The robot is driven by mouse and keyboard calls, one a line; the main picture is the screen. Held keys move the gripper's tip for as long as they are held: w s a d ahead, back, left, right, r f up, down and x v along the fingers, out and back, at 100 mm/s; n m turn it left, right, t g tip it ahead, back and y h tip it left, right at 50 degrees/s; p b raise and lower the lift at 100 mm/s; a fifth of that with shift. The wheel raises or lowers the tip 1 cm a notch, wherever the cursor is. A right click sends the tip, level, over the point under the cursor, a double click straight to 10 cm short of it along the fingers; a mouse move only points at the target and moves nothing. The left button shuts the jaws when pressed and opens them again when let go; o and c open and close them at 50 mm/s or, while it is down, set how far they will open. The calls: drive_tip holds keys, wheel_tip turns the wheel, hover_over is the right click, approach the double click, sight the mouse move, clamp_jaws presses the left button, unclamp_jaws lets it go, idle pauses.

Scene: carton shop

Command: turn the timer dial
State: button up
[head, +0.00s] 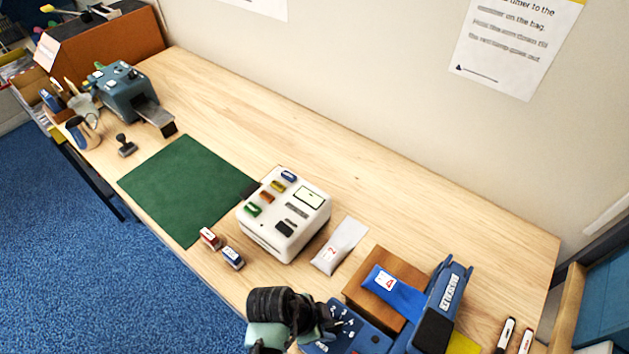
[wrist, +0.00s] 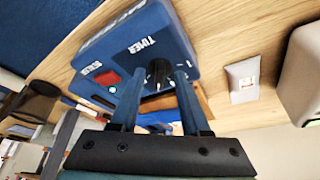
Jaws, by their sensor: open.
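The timer dial (wrist: 157,72) is a black knob on the blue sealer box, under the white word TIMER, in the wrist view. My gripper (wrist: 160,76) is open, its two blue fingers on either side of the dial in the picture; I cannot tell whether they touch it. The box's blue numbered face (head: 345,335) shows at the bottom of the head view, partly hidden by my arm, and I cannot read the setting. The sealer's raised blue arm (head: 447,300) stands to the right. A blue bag marked 4 (head: 400,295) lies on a wooden block (head: 404,262) beside it.
A pale bag marked 2 (head: 338,247) and a white device with coloured buttons (head: 285,215) lie left of the block. Two small stamps (head: 220,249) and a green mat (head: 185,185) are further left. Markers (head: 505,335) lie at the right. A red switch (wrist: 108,77) is near the dial.

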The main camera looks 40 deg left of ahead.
drive_tip(key=b+v, duration=0.1)
drive_tip(key=v, duration=1.1)
drive_tip(key=shift+b, duration=0.35)
drive_tip(key=shift+s, duration=0.1)
